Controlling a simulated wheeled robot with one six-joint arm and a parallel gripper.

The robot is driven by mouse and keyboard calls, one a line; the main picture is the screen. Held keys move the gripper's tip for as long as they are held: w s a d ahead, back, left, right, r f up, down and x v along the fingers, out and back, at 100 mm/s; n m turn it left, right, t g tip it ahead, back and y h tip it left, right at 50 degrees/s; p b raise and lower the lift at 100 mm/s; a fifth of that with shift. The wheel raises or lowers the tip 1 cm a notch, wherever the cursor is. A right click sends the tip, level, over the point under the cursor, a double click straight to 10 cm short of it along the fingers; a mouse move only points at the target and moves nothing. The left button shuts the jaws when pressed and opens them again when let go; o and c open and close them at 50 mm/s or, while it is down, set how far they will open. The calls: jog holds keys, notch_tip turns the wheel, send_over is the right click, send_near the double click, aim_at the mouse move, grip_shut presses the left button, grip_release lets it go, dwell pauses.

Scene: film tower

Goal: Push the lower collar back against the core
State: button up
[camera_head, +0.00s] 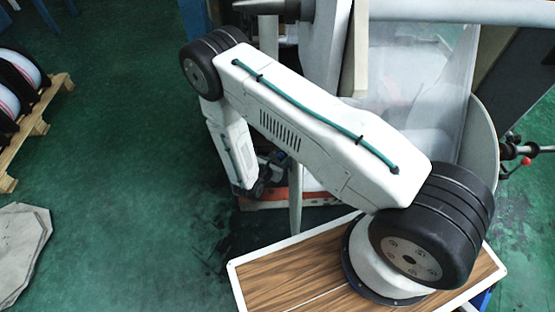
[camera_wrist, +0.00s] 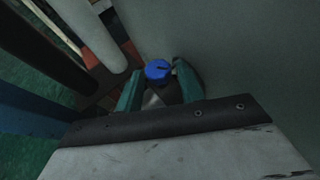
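My gripper (camera_wrist: 160,80) shows in the wrist view with its two teal fingers apart. A round blue part (camera_wrist: 157,69) with a dark slot or lever shows between and just beyond the fingertips. I cannot tell whether it is the lower collar or whether a finger touches it. In the head view my gripper (camera_head: 262,184) is a small dark shape low behind my forearm, and its fingers are not clear there. The core is not clearly identifiable. A large pale grey surface (camera_wrist: 240,50) fills the right of the wrist view, close beside the right finger.
A pale cylinder (camera_wrist: 98,36) and dark bars stand left of my gripper. Clear film (camera_head: 428,70) hangs below a grey roller (camera_head: 450,11). A shaft fitting with a red knob (camera_head: 526,161) is at right. A pallet (camera_head: 38,122) stands left; green floor between is free.

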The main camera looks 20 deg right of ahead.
grip_shut()
jog(key=shift+d, duration=0.2)
jog(key=shift+s+d, duration=0.2)
jog(key=shift+d, duration=0.3)
jog(key=shift+d, duration=0.1)
jog(key=shift+s+d, duration=0.1)
jog(key=shift+d, duration=0.1)
jog(key=shift+o, duration=1.9)
grip_release()
jog(key=shift+d, duration=0.1)
jog(key=shift+s, duration=0.1)
